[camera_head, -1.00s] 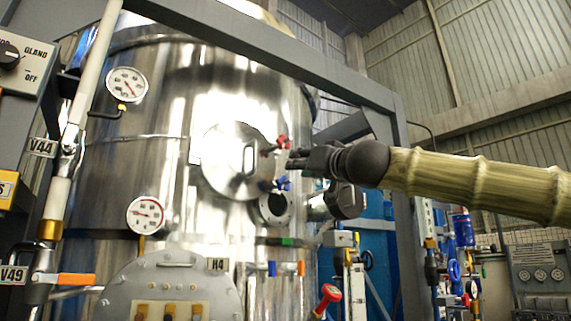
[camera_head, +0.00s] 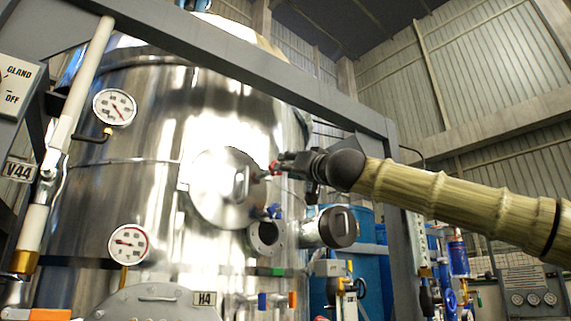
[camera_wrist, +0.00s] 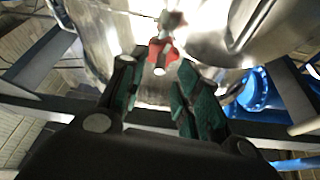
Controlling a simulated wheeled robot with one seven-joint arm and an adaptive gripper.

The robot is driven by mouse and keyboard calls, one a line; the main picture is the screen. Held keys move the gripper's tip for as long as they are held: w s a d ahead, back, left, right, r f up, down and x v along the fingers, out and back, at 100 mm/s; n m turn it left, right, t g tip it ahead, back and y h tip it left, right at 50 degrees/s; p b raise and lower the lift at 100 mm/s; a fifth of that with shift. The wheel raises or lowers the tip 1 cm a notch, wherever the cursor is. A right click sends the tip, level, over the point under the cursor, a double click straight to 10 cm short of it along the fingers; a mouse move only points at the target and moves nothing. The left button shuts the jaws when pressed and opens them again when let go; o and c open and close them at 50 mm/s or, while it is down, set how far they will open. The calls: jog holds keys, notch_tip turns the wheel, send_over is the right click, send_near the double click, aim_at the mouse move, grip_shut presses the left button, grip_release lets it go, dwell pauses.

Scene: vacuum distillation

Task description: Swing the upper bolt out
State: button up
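The round steel hatch door (camera_head: 222,190) is on the front of the shiny vessel. The upper bolt, with a red wing knob (camera_head: 273,168), sits at the door's right edge. The lower bolt has a blue knob (camera_head: 273,211). My gripper (camera_head: 284,161) is at the upper bolt, just right of the red knob. In the wrist view the red knob (camera_wrist: 163,52) lies just ahead of the gap between my fingertips (camera_wrist: 156,75). The two dark green-padded fingers are apart, with nothing visible between them. Contact with the knob cannot be told.
A round open port (camera_head: 265,238) and a short capped cylinder (camera_head: 338,227) are below right of the door. A grey frame beam (camera_head: 290,90) crosses above my gripper, with a post to the right. Blue equipment (camera_wrist: 258,90) shows at the right in the wrist view.

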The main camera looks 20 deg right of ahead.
jog(key=shift+x, duration=1.15)
jog(key=shift+w, duration=0.1)
grip_shut()
